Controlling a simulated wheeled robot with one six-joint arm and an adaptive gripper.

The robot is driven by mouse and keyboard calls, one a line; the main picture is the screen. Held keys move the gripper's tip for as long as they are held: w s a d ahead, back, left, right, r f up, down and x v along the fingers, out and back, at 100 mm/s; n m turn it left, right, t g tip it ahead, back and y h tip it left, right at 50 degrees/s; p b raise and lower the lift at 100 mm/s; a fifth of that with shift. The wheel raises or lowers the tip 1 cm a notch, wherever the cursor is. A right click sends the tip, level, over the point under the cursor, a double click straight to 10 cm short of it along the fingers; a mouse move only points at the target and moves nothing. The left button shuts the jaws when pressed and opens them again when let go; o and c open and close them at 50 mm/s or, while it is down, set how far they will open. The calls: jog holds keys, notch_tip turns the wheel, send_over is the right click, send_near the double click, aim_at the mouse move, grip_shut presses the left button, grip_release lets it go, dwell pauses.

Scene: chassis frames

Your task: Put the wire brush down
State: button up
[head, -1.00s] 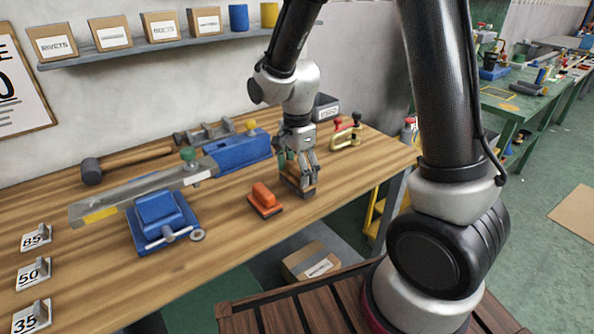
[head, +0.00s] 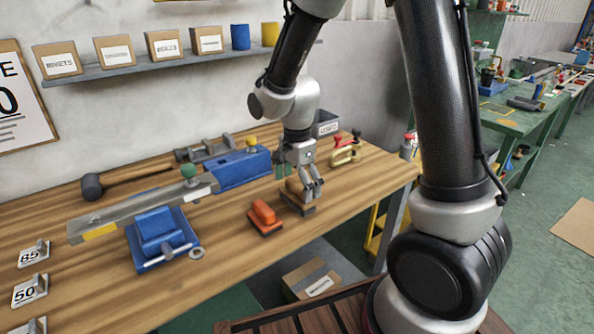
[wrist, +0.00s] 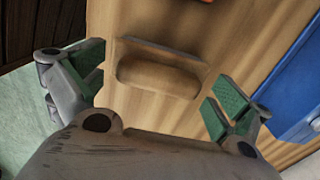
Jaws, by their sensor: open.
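The wire brush (head: 297,199) rests on the wooden workbench, near its front edge. It has a brown wooden handle and a dark base. In the wrist view, the wire brush (wrist: 158,75) lies between my open fingers, with a gap on both sides. My gripper (head: 302,187) is open just above it, pointing down. The green finger pads show on both sides in the wrist view (wrist: 158,92). The fingers hide part of the brush in the head view.
An orange-handled brush (head: 264,214) lies just left of the wire brush. A blue vise (head: 160,236) holds a metal bar (head: 130,213) further left. A blue tool (head: 240,168) stands behind, and a red-knobbed clamp (head: 344,155) lies behind right. The bench's front edge is close.

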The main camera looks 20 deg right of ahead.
aim_at(297, 185)
notch_tip(297, 185, up, 12)
jog(key=f, duration=0.1)
jog(key=s+d+r+n+t, duration=0.2)
jog(key=s+d+r+n, duration=0.2)
jog(key=s+d+n, duration=0.3)
jog(key=s+d+r+n+t, duration=0.2)
jog(key=s+d+r+n, duration=0.3)
jog(key=s, duration=0.7)
jog(key=d+n, duration=0.2)
jog(key=d, duration=0.1)
jog(key=shift+r, duration=0.2)
